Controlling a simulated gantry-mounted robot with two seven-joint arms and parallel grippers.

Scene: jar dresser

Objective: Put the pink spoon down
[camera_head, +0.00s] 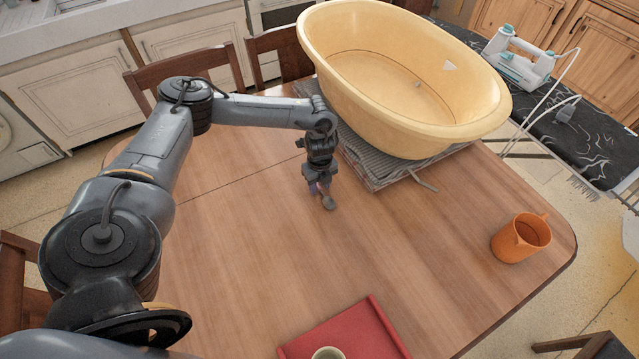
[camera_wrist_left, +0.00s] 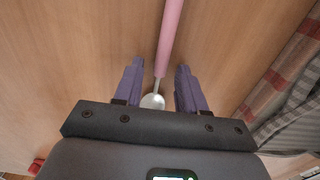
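The pink spoon shows in the left wrist view, with its pink handle (camera_wrist_left: 170,38) running up out of the picture and its metal bowl (camera_wrist_left: 152,101) near the gripper's base. My left gripper (camera_head: 321,190) points down over the wooden table. In the left wrist view its two purple fingers (camera_wrist_left: 158,75) stand apart, with the spoon's neck between them and a gap on each side. The spoon appears to lie on the table, though its exact height is hard to tell. In the head view the spoon is mostly hidden by the gripper. My right gripper is not in view.
A large yellow tub (camera_head: 420,135) stands on a folded striped cloth (camera_head: 372,172) behind the gripper. An orange mug (camera_head: 520,238) is at the right edge of the table. A red tray (camera_head: 365,325) with a pale cup (camera_head: 328,353) is at the front. The table's middle is clear.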

